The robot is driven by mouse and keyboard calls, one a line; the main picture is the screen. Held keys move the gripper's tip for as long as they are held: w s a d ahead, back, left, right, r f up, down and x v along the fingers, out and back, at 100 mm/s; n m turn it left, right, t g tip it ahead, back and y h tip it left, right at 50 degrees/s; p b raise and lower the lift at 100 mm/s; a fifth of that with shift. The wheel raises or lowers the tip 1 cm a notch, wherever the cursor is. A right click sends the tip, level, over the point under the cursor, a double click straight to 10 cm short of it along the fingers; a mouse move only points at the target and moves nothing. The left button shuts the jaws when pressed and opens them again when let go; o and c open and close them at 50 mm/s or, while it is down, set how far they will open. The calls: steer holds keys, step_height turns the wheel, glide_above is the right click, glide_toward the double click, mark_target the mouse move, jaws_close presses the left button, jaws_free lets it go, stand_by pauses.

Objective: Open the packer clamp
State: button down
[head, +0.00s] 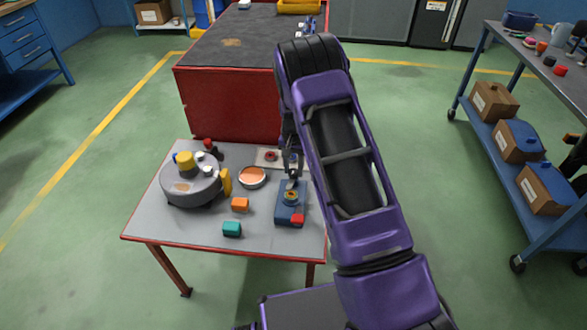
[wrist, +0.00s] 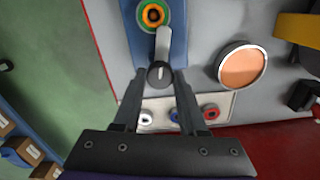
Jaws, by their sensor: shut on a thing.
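The packer clamp looks to be the blue-based fixture (head: 284,213) near the right edge of the small table. A round part with green and orange rings (head: 291,197) sits on it. In the wrist view, a grey lever (wrist: 163,45) with a dark round knob (wrist: 159,74) extends from the ringed part (wrist: 151,14) toward my gripper. My gripper (wrist: 160,80) has its fingers on either side of the knob and is shut on it. In the head view, my gripper (head: 292,175) is just behind the ringed part, partly hidden by my arm.
A round grey turntable-like piece (head: 190,190) is at the table's left. An orange-topped dish (head: 252,177), an orange block (head: 240,205) and a teal block (head: 232,229) stand left of the fixture. A red block (head: 297,219) is at its front. A pale panel with coloured sockets (wrist: 218,103) lies close by.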

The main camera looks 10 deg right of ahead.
steer(key=m, duration=0.3)
steer(key=shift+m, duration=0.4)
steer(key=m, duration=0.4)
steer(key=shift+m, duration=0.3)
steer(key=m, duration=0.3)
steer(key=shift+m, duration=2)
steer(key=shift+c, duration=2.2)
jaws_free()
